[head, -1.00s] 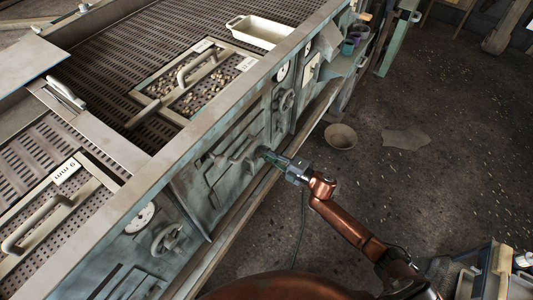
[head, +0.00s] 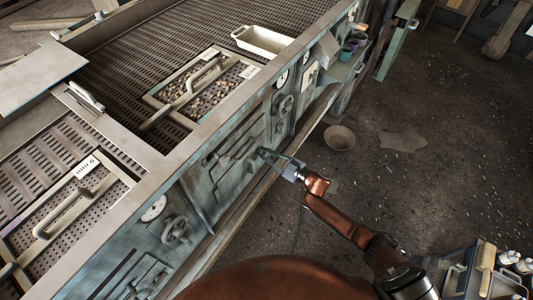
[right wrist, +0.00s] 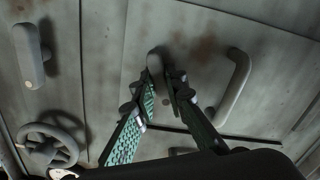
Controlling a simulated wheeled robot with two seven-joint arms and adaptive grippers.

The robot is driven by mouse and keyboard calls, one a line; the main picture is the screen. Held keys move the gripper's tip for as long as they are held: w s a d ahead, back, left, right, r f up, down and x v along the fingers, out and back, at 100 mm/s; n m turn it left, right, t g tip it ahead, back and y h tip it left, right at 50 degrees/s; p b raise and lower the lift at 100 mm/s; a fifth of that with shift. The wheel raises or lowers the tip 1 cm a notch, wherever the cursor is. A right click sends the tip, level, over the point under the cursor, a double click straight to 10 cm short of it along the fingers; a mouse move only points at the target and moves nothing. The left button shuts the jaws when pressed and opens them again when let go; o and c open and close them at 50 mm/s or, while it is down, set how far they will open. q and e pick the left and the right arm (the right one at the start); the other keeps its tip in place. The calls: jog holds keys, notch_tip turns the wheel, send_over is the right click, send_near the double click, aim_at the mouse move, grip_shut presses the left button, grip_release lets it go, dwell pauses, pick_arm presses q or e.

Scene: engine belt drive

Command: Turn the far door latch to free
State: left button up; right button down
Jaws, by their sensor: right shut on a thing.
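A grey steel door (head: 232,160) is set in the front wall of the long machine, with a bar handle (right wrist: 236,86) on it. A small grey latch (right wrist: 155,62) sits at the fingertips of my right gripper (right wrist: 162,84), which is shut on it. The fingers hide part of the latch, so its exact angle is hard to tell. In the head view my right gripper (head: 274,157) reaches the door front from the right. A second upright grey latch (right wrist: 32,56) stands apart at the left of the right wrist view. My left gripper is not in view.
A handwheel (right wrist: 48,146) is at the lower left of the right wrist view. Another handwheel (head: 176,231) is on the machine front. A ledge (head: 222,236) runs below the doors.

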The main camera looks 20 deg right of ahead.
jog(key=m, duration=0.2)
jog(key=m+p, duration=0.1)
jog(key=m, duration=0.1)
jog(key=shift+w+a+r+m, duration=0.1)
jog(key=shift+r+m, duration=0.1)
jog(key=shift+m, duration=0.2)
jog(key=shift+p, duration=0.3)
jog(key=c, duration=1.9)
grip_release()
jog(key=shift+c, duration=0.2)
jog(key=shift+f, duration=0.15)
jog(key=v, duration=1.2)
